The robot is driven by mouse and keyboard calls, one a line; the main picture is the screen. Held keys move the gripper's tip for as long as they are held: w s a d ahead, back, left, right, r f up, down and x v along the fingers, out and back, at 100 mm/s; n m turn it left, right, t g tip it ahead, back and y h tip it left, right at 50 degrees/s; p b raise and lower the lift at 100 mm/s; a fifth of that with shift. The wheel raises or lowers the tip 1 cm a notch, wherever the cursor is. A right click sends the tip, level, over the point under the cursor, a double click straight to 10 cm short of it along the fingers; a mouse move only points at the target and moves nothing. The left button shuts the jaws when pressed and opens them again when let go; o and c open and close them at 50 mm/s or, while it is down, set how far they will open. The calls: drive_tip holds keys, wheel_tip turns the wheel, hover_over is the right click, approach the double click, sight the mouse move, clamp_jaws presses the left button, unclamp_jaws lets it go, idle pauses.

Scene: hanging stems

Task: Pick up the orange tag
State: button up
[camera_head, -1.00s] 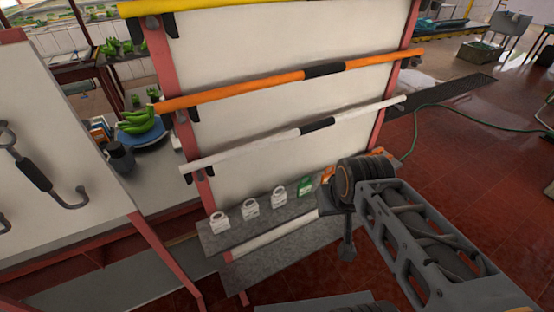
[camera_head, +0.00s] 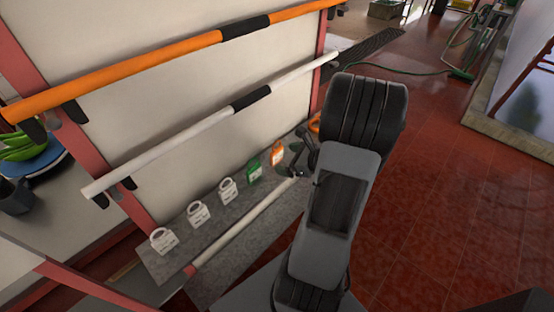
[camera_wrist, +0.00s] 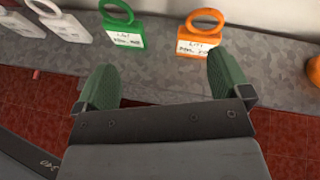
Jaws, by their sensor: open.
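The orange tag (camera_head: 277,155) stands on the grey speckled shelf (camera_head: 178,264), at the right of a row of tags. It has a ring on top and a white label with writing. In the wrist view the orange tag (camera_wrist: 203,42) is just beyond my gripper (camera_wrist: 160,68), toward the right finger. My gripper's green-padded fingers are spread apart with nothing between them but the shelf behind. In the head view my gripper (camera_head: 297,166) is small and partly hidden by my arm, close to the right of the orange tag.
A green tag (camera_head: 254,172) stands just left of the orange one, and three white tags (camera_head: 198,213) stand farther left. A white pipe (camera_head: 245,222) runs along the shelf front. An orange object (camera_wrist: 314,70) lies at the right. A white bar (camera_head: 210,132) hangs above the shelf.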

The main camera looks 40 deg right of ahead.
sight(278, 153)
drive_tip(key=w+d+f+m, duration=0.1)
drive_tip(key=w+d+f+m+t+h, duration=0.1)
drive_tip(key=w+f, duration=0.1)
drive_tip(key=w+d+f+m+h, duration=0.1)
drive_tip(key=w+f+m, duration=0.1)
drive_tip(key=shift+w+d+f, duration=0.1)
drive_tip(key=shift+d, duration=0.1)
drive_tip(key=shift+r+p+x, duration=0.15)
drive_tip(key=shift+p+x, duration=0.05)
drive_tip(key=shift+x, duration=1.45)
drive_tip(key=shift+r+p+x, duration=0.1)
drive_tip(key=shift+p+x, duration=0.1)
drive_tip(key=shift+x, duration=1.45)
drive_tip(key=shift+w+a, duration=0.1)
drive_tip(key=c, duration=1.2)
drive_tip(key=shift+o, duration=0.2)
drive_tip(key=shift+r, duration=0.15)
